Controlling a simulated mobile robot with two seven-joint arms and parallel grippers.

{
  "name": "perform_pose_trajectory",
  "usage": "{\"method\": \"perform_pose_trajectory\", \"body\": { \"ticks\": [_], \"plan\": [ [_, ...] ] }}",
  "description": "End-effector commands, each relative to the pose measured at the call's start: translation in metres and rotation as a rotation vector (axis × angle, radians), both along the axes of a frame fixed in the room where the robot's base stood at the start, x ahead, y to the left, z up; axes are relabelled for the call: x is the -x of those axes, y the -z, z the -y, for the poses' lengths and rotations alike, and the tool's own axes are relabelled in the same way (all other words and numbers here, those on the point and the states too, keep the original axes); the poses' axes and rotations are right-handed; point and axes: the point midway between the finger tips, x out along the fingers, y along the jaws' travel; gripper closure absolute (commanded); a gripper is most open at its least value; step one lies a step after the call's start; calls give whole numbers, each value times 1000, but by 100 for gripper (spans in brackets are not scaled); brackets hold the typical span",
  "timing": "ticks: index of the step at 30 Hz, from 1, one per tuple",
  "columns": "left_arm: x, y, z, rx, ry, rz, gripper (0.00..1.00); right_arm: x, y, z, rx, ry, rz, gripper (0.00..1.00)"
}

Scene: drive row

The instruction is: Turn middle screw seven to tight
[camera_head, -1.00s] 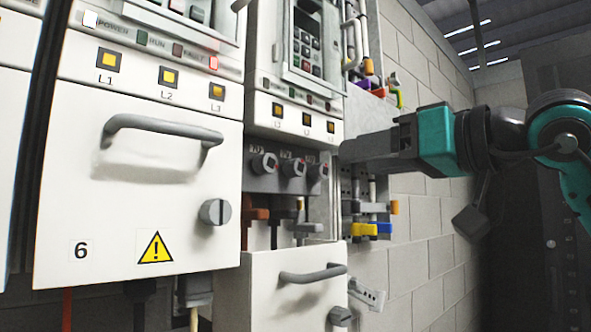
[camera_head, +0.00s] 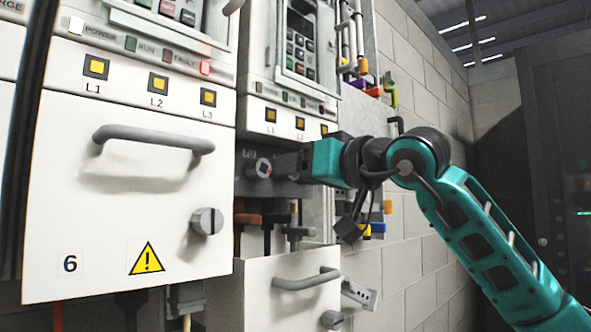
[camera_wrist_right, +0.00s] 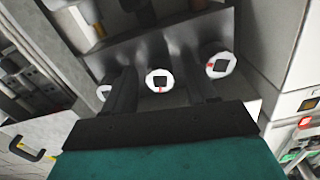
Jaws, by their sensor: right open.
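Three round pale screw dials sit in a row on a grey block under the lamps of the open cabinet. In the head view only the left screw (camera_head: 263,168) shows; my right gripper (camera_head: 280,165) hides the other two. The right wrist view shows all three, the middle screw (camera_wrist_right: 159,80) with its dark square centre and red mark at the bottom. My right gripper (camera_wrist_right: 160,76) is open, its dark fingers reaching either side of the middle screw; whether they touch it I cannot tell. Another screw (camera_wrist_right: 219,65) shows to the right. My left gripper is out of view.
A white drawer (camera_head: 125,220) marked 6 with a grey handle (camera_head: 150,138) and knob (camera_head: 207,221) stands at left. The pulled-down front panel (camera_head: 285,300) with its handle lies below the block. A block wall (camera_head: 430,210) stands at right.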

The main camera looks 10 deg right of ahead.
Motion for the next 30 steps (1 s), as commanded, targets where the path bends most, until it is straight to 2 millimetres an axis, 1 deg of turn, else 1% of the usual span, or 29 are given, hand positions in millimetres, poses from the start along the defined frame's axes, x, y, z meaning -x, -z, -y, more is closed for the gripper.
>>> {"method": "perform_pose_trajectory", "body": {
  "ticks": [5, 22, 23, 30],
  "plan": [
    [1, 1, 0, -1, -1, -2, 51, 0, 0, 0, 0, 0, 0, 43],
    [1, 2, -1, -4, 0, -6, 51, 0, 0, 0, -1, 0, -1, 98],
    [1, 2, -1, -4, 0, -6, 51, 0, 0, 0, -1, 0, -1, 99],
    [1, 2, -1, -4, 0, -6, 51, 0, 0, 0, -21, 0, -13, 99]
  ]
}}
